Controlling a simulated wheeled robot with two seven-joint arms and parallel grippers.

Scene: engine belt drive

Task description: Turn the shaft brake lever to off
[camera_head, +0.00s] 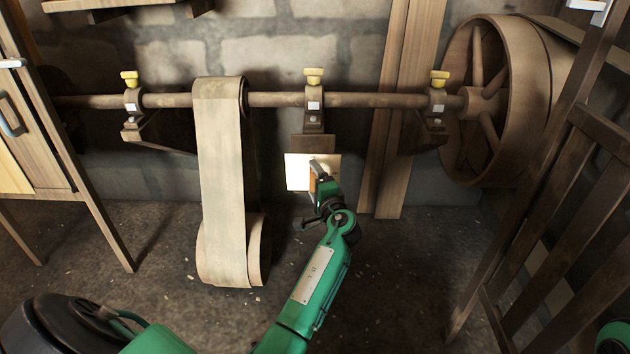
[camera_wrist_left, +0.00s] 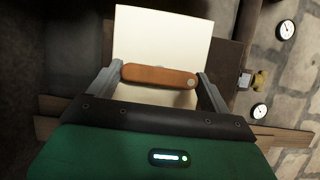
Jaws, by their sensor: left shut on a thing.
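The shaft brake lever shows in the left wrist view as a brown wooden handle (camera_wrist_left: 158,76) with a round metal end. It lies crosswise in front of a cream plate (camera_wrist_left: 165,35). My left gripper (camera_head: 318,172) is at this plate in the head view, below the middle shaft bracket (camera_head: 313,120). Its two grey fingers sit at either end of the handle, shut on it. In the head view the gripper hides most of the lever. Any markings on the plate are not readable. My right gripper is out of view.
A long shaft (camera_head: 370,100) runs along the stone wall, with a wide belt (camera_head: 222,170) left of my arm. A large wooden wheel (camera_head: 520,90) stands at the right. Wooden frames flank both sides; the floor (camera_head: 400,270) right of my arm is clear.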

